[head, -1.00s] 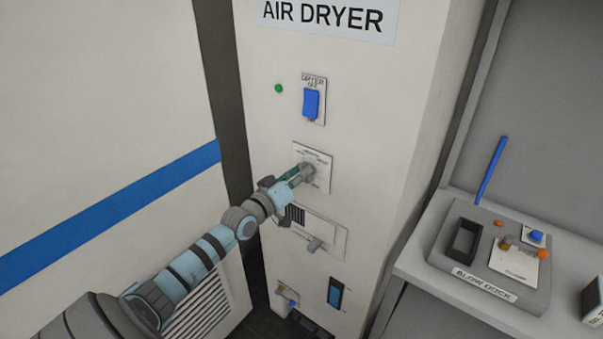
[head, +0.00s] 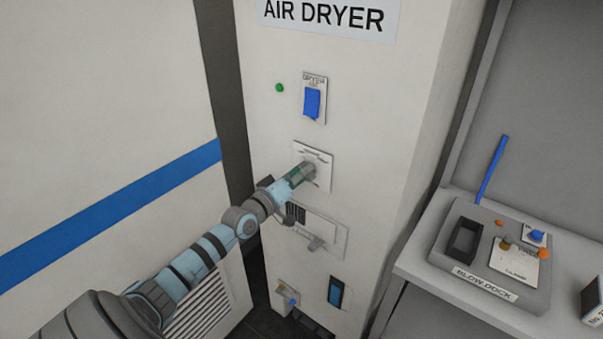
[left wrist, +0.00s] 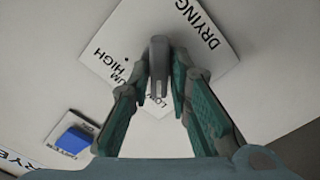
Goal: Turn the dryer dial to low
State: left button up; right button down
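The dryer dial (head: 308,170) is a grey knob on a white label plate (head: 321,158) on the dryer's front. My left gripper (head: 303,173) is at the dial. In the left wrist view, its green-and-grey fingers close in on both sides of the dial (left wrist: 158,62) and appear to hold it. The plate appears turned in that view. The words DRYING and HIGH and parts of other words show, while the fingers and dial cover some of the lettering. My right gripper is in neither view.
A blue switch (head: 312,103) and green light (head: 279,87) are above the dial. A slotted panel with a grey lever (head: 317,243) is below. A blow dock (head: 490,262) sits on the counter at right.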

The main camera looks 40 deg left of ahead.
pick_arm(q)
jog(key=shift+o, duration=0.9)
jog(key=shift+r, duration=0.15)
notch_tip(320, 180, up, 10)
jog(key=shift+f, duration=0.1)
